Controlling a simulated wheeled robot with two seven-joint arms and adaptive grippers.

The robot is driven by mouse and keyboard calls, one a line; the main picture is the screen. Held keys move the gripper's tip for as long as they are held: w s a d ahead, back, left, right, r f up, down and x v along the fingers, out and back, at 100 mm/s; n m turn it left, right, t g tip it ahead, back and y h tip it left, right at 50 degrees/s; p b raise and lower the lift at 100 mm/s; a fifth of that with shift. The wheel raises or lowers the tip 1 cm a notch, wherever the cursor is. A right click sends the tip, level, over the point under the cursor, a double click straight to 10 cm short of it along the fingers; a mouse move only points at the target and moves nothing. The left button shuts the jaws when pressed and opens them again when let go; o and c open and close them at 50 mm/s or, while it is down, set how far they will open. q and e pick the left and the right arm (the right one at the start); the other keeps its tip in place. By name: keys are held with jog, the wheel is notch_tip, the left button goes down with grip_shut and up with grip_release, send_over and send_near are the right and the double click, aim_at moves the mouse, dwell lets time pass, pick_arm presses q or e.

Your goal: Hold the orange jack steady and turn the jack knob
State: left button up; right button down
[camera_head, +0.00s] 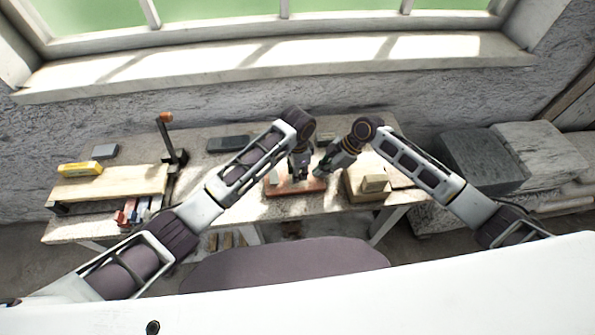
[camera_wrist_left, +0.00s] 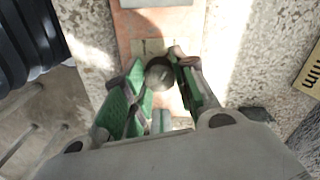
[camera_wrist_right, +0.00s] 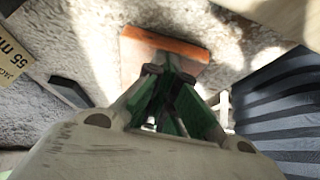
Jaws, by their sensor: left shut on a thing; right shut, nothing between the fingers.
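The orange jack (camera_head: 312,187) lies low and flat on the workbench between my two arms; it also shows in the left wrist view (camera_wrist_left: 132,22) and as an orange slab in the right wrist view (camera_wrist_right: 172,43). My left gripper (camera_head: 300,174) is over it, its green-padded fingers (camera_wrist_left: 158,88) shut around a dark round part (camera_wrist_left: 160,73) on the jack. I cannot tell whether this part is the knob. My right gripper (camera_head: 320,174) is shut and empty beside the jack's right end, its fingertips (camera_wrist_right: 168,75) close to the orange edge. Contact there is unclear.
The workbench (camera_head: 225,180) holds a wooden board (camera_head: 110,183), a yellow box (camera_head: 80,169) and a black clamp (camera_head: 170,150) on the left. Wooden blocks (camera_head: 366,193) stand close right of my right gripper. Large grey blocks (camera_head: 480,160) stand beyond the bench's right end.

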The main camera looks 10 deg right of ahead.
jog(key=shift+s+d+f, duration=0.15)
jog(key=shift+d+f, duration=0.05)
jog(key=shift+f, duration=0.15)
pick_arm(q)
jog(key=o, duration=1.1)
jog(key=shift+c, duration=0.2)
jog(key=shift+r, duration=0.15)
notch_tip(320, 180, up, 12)
jog(key=shift+a, duration=0.1)
pick_arm(e)
jog(key=shift+r, duration=0.1)
jog(key=shift+d+r, duration=0.3)
jog(key=shift+r, duration=0.25)
jog(key=shift+w+v, duration=0.2)
jog(key=shift+v, duration=1.25)
jog(key=shift+v, duration=1.45)
